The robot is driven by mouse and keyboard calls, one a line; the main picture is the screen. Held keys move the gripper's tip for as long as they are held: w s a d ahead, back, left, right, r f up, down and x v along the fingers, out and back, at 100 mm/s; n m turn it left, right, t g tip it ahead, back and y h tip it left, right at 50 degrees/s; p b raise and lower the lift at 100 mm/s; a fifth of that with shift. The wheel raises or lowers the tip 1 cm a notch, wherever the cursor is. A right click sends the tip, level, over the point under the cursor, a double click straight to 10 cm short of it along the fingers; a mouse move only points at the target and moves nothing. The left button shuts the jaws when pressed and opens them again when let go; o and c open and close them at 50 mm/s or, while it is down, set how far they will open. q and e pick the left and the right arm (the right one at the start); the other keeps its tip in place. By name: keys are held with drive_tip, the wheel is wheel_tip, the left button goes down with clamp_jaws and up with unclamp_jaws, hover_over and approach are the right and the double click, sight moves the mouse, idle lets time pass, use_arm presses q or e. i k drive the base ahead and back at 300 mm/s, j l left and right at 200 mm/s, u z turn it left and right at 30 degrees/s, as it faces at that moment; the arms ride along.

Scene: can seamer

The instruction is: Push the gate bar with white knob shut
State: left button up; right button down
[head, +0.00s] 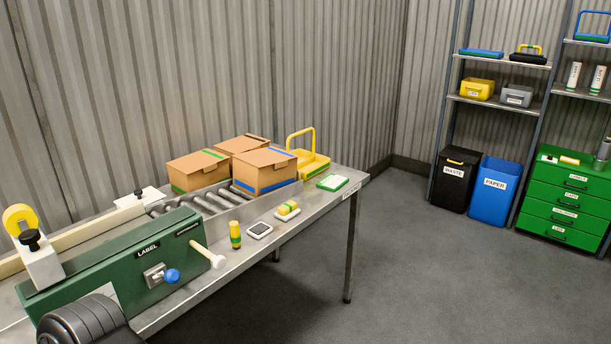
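The gate bar (202,251) is a short cream bar at the right end of the green label machine (110,262). It sticks out from the machine toward the lower right and ends in a white knob (218,262) near the table's front edge. Neither of my grippers shows in the head view. A dark rounded part at the bottom left, probably my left arm, covers the machine's lower left corner. Nothing is seen touching the bar or its knob.
A blue knob (172,276) sits on the machine's front, left of the bar. Behind are rollers (211,201) and cardboard boxes (262,171). Floor beyond the table's front edge is clear.

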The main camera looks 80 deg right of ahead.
sight(219, 262)
drive_tip(key=z, duration=1.9)
